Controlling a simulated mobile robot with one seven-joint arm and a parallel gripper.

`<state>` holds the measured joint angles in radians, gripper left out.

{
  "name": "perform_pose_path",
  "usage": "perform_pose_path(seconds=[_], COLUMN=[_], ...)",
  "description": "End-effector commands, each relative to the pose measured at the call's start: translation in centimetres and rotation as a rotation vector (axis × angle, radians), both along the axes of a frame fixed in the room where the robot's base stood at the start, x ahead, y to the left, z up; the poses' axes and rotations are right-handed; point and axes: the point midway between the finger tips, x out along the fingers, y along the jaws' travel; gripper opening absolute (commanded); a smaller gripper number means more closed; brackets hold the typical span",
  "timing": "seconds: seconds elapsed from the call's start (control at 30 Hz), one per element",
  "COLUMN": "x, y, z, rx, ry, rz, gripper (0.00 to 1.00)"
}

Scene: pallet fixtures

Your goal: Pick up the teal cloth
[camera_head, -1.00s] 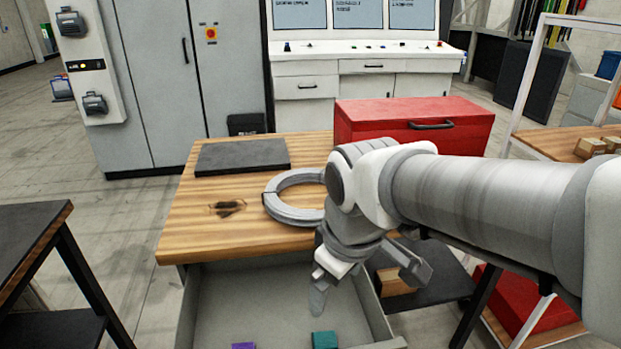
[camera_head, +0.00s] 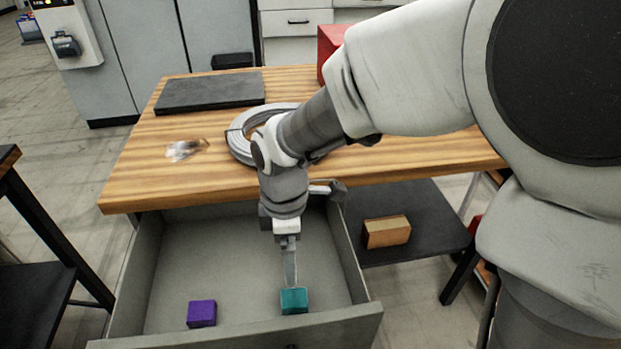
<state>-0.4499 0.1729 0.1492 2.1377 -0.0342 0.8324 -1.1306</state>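The teal cloth (camera_head: 294,302) looks like a small folded block. It lies in the open grey drawer (camera_head: 195,255), near the front panel and right of centre. My gripper (camera_head: 291,282) points down into the drawer, with its fingertips just behind or above the teal cloth. I see the fingers edge-on, so their gap does not show. I cannot tell whether they touch the cloth.
A purple block-like item (camera_head: 202,313) lies in the drawer left of the teal cloth. The drawer walls rise around both.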

Motion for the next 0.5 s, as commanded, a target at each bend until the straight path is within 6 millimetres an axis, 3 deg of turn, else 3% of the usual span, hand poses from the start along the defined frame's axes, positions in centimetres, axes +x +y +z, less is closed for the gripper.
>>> perform_pose_path(seconds=[0.3,0.5], x=[-0.1,-0.1], y=[-0.1,-0.1], z=[-7.5,-10.3], rx=[-0.003,-0.001], ry=[0.006,0.002], rz=[-0.003,-0.004], gripper=[0.97,0.97])
